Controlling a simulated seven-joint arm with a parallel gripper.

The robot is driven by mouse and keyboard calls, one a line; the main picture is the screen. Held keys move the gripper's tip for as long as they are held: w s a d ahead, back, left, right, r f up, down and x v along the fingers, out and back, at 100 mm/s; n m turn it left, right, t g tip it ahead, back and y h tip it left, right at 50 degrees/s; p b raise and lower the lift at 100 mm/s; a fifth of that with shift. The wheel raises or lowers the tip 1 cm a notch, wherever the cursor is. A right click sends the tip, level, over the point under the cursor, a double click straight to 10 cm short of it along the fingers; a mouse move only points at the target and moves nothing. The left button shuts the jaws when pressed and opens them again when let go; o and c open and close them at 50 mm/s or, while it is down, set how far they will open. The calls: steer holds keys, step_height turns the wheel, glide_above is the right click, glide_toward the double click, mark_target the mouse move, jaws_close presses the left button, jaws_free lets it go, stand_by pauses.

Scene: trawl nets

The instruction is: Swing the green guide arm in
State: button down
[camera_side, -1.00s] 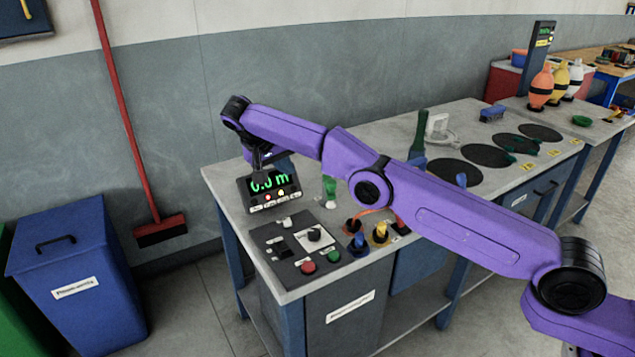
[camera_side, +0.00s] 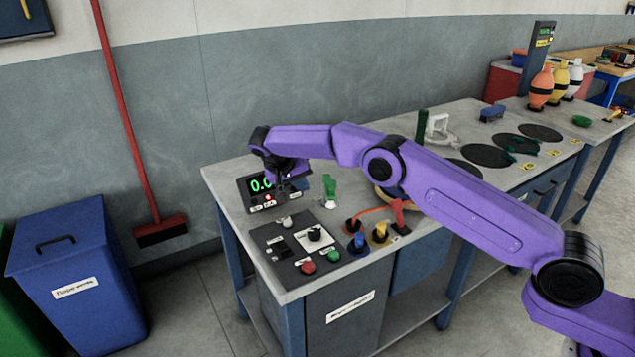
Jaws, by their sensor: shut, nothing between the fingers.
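My gripper (camera_side: 284,192) is shut and empty, pointing down in front of the display box (camera_side: 257,205) on the bench and hiding its right part. A small green upright piece (camera_side: 329,184) with a white foot stands just right of my gripper, apart from it. A taller dark green upright (camera_side: 421,124) shows behind my arm, its lower part hidden. I cannot tell for sure which of the two is the green guide arm.
A control panel (camera_side: 270,238) with a black knob and red and green buttons lies in front. Blue (camera_side: 358,243), yellow (camera_side: 380,231) and red (camera_side: 399,212) pieces stand right of it. A white frame (camera_side: 438,128) and dark discs (camera_side: 485,155) lie farther back.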

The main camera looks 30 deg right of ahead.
mark_target(333, 185)
steer(key=shift+s+d+f, duration=0.1)
steer(key=shift+s+d, duration=0.05)
steer(key=shift+d, duration=0.55)
steer(key=shift+s+d+f, duration=0.1)
steer(key=shift+s+d, duration=0.1)
steer(key=shift+d, duration=0.45)
steer(key=shift+s+d+f, duration=0.1)
steer(key=shift+s+d, duration=0.05)
steer(key=shift+d, duration=0.55)
steer(key=shift+s+d+n, duration=0.3)
steer(key=shift+n, duration=0.1)
steer(key=shift+s+d+n+t+y, duration=0.35)
steer(key=shift+d+n+t, duration=0.2)
steer(key=shift+n, duration=0.2)
steer(key=shift+s+d+n+t+y, duration=0.25)
steer(key=shift+s+d+n+t, duration=0.2)
steer(key=shift+d+n, duration=0.25)
steer(key=d+n+t+y, duration=0.2)
steer(key=d+n, duration=0.4)
steer(key=d, duration=0.3)
steer(key=shift+w+d+n+y, duration=0.15)
steer(key=shift+d+n+y, duration=0.2)
steer(key=shift+y, duration=0.45)
